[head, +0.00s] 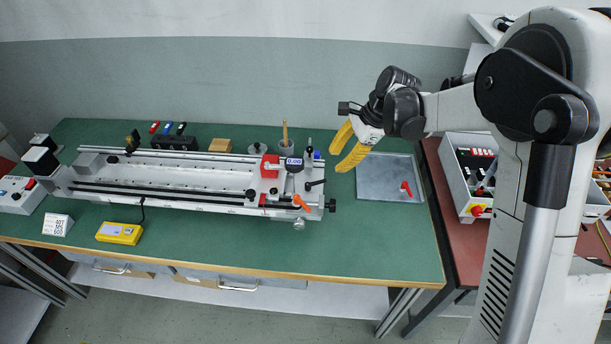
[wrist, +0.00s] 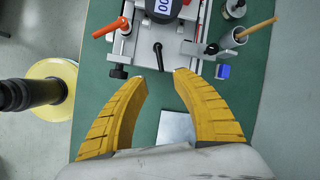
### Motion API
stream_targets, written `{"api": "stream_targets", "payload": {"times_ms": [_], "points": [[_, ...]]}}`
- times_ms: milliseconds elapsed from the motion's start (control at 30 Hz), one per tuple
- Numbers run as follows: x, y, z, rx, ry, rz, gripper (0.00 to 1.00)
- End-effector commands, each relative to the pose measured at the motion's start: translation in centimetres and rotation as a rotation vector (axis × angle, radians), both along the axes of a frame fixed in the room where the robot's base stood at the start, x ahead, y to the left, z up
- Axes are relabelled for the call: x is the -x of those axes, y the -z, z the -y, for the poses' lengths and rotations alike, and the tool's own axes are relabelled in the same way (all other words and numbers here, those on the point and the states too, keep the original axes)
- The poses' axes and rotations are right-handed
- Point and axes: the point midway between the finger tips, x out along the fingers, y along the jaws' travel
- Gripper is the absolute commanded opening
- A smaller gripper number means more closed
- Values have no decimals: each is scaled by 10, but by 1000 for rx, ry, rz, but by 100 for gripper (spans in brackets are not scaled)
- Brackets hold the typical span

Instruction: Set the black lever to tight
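The black lever (head: 315,183) sticks out at the right end of the long metal gantry rig (head: 170,178) on the green bench. In the wrist view the lever (wrist: 158,55) sits on the rig's end block, its handle pointing toward my gripper. An orange lever (head: 302,202) is beside it, nearer the bench's front; it also shows in the wrist view (wrist: 112,27). My gripper (head: 335,157) has yellow fingers and hangs above and to the right of the rig's end. In the wrist view my gripper (wrist: 161,79) is open and empty, its tips short of the lever.
A cup with a brush (wrist: 236,37) and a small blue block (wrist: 223,71) stand beside the rig's end. A black knob (head: 331,205) protrudes there. A grey tray (head: 385,178) with a red-orange item lies at right. The front right of the bench is clear.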

Motion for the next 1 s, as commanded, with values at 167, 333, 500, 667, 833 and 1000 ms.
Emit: {"api": "stream_targets", "payload": {"times_ms": [167,333,500,667,833,1000], "points": [[-3,21,-8,2,7,-8,33],[-4,53,-22,2,6,-6,33],[-6,81,-35,2,5,-5,33],[-7,96,-42,2,6,-6,33],[-7,99,-45,2,6,-6,33],[-7,99,-45,2,6,-6,33]]}}
